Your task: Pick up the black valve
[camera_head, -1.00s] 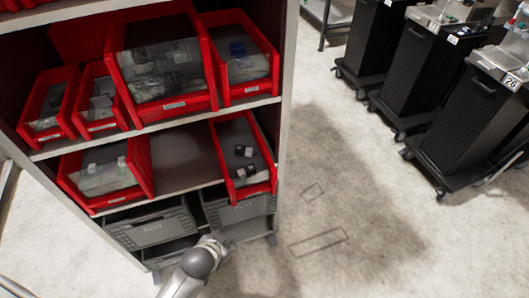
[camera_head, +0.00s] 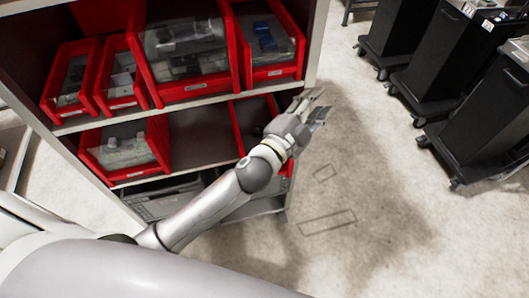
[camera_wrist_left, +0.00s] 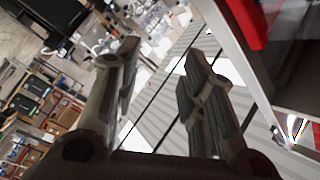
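My left gripper (camera_head: 317,104) is in front of the lower right red bin (camera_head: 239,128), at the right side of the shelf, pointing up and right. In the left wrist view its two fingers (camera_wrist_left: 163,52) stand apart with nothing between them, so it is open and empty. The gripper and forearm cover most of that bin. The small black parts seen in it earlier are hidden now, so I cannot make out the black valve. My right gripper is not in view.
The shelf holds more red bins, such as a large upper one (camera_head: 186,91) and a lower left one (camera_head: 165,140). A grey crate (camera_head: 160,203) sits below. Black carts (camera_head: 487,125) stand at the right. The floor between (camera_head: 350,140) is clear.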

